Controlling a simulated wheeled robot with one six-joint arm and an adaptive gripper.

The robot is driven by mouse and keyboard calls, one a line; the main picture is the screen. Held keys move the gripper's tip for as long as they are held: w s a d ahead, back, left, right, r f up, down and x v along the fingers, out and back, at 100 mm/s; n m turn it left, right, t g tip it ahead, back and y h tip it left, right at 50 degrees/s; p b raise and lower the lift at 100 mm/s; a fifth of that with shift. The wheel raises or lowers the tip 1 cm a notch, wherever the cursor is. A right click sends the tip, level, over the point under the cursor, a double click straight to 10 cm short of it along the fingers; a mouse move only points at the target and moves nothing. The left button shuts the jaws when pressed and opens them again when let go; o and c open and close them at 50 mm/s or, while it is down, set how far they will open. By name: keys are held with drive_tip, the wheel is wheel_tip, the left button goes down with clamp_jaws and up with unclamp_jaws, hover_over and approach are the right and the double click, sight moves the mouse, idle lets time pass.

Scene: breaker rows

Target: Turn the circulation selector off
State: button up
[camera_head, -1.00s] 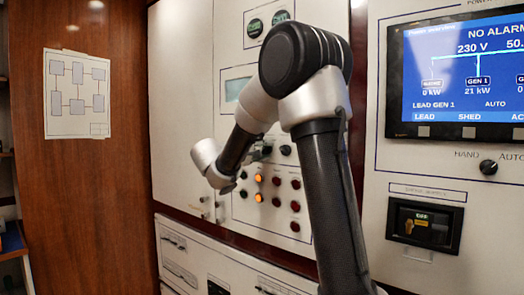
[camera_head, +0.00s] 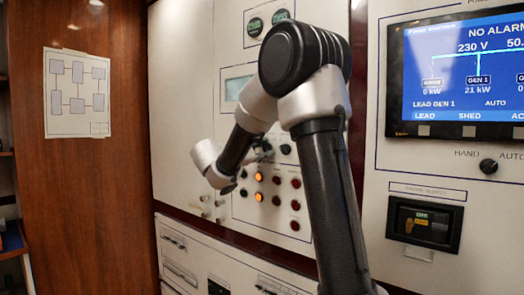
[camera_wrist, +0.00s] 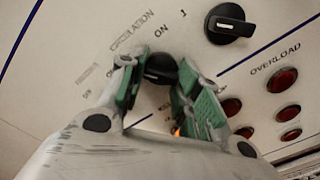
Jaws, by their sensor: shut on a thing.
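The circulation selector (camera_wrist: 161,68) is a black rotary knob on the white panel, beneath the printed word CIRCULATION in the wrist view. My gripper (camera_wrist: 158,80) is around it, with a green-padded finger on each side, and is shut on it. The fingers hide the knob's sides, and I cannot tell exactly where its handle points. An ON mark lies above the knob and fainter lettering to its left. In the head view my gripper (camera_head: 262,151) is small and partly hidden at the panel by my arm.
Another black knob (camera_wrist: 230,23) sits close to the upper right. Red overload lamps (camera_wrist: 284,78) lie to the right. In the head view, lit orange lamps (camera_head: 259,177) are just below my gripper. A display screen (camera_head: 465,75) is on the right panel.

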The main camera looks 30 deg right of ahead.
drive_tip(key=shift+f+n, duration=0.1)
drive_tip(key=shift+n, duration=0.8)
drive_tip(key=o, duration=1)
drive_tip(key=v, duration=1.2)
